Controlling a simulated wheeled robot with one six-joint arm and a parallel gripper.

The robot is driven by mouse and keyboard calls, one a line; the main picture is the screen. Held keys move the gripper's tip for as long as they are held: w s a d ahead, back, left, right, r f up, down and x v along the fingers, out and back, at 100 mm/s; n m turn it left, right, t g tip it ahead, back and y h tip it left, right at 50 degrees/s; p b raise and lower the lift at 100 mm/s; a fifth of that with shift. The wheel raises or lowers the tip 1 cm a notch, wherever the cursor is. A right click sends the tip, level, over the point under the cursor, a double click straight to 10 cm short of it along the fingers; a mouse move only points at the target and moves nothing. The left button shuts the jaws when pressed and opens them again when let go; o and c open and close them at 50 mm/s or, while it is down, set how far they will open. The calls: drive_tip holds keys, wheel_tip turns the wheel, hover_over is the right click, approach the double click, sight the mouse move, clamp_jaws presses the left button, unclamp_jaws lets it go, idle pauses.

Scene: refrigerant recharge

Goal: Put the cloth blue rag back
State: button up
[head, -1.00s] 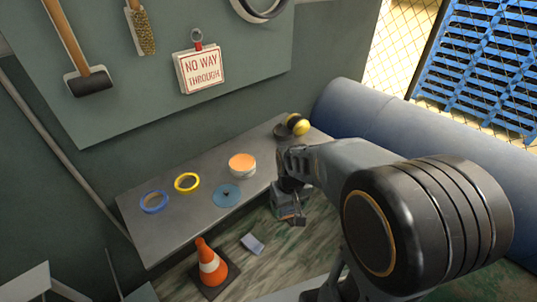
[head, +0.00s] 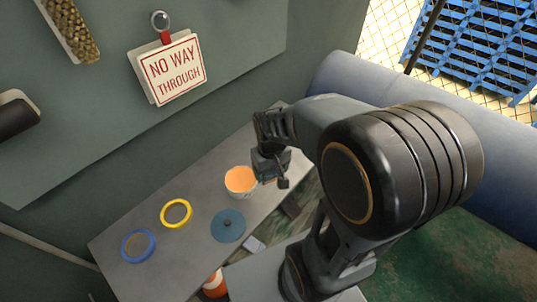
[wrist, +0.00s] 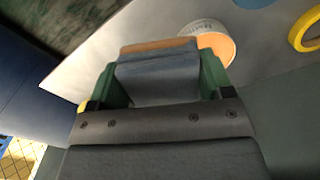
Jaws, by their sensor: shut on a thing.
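My gripper (head: 270,168) is over the right part of the grey workbench, close beside an orange-topped tub (head: 240,181). In the wrist view its green fingers (wrist: 158,85) are shut on a folded blue-grey thing (wrist: 157,80) with a tan strip along its far edge. It looks like the blue rag, held clear of the tub, which shows beyond it to the right (wrist: 214,45). In the head view the gripper mostly hides what it holds. A pale blue-grey flat piece (head: 254,244) lies below the bench edge; I cannot tell what it is.
The bench (head: 185,250) also carries a yellow ring (head: 176,202), a blue ring (head: 138,234) and a flat blue disc (head: 228,240). An orange cone (head: 214,285) stands below. A "NO WAY THROUGH" sign (head: 174,68) hangs on the wall board. A large blue cylinder (head: 400,90) lies behind.

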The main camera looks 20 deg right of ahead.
drive_tip(key=w+d+f, duration=0.2)
drive_tip(key=w+f, duration=0.1)
drive_tip(key=w+d+f, duration=0.2)
drive_tip(key=w, duration=0.2)
drive_tip(key=w+d+f, duration=0.2)
drive_tip(key=w+f, duration=0.1)
drive_tip(key=w, duration=0.1)
drive_tip(key=shift+w+d+f, duration=0.2)
drive_tip(key=shift+d+f, duration=0.1)
drive_tip(key=shift+w+d+f, duration=0.25)
drive_tip(key=shift+w+f, duration=0.1)
drive_tip(key=shift+f, duration=0.2)
drive_tip(key=shift+w+f, duration=0.1)
drive_tip(key=shift+f, duration=1.5)
drive_tip(key=shift+f, duration=0.1)
drive_tip(key=shift+f, duration=0.15)
drive_tip(key=o, duration=0.9)
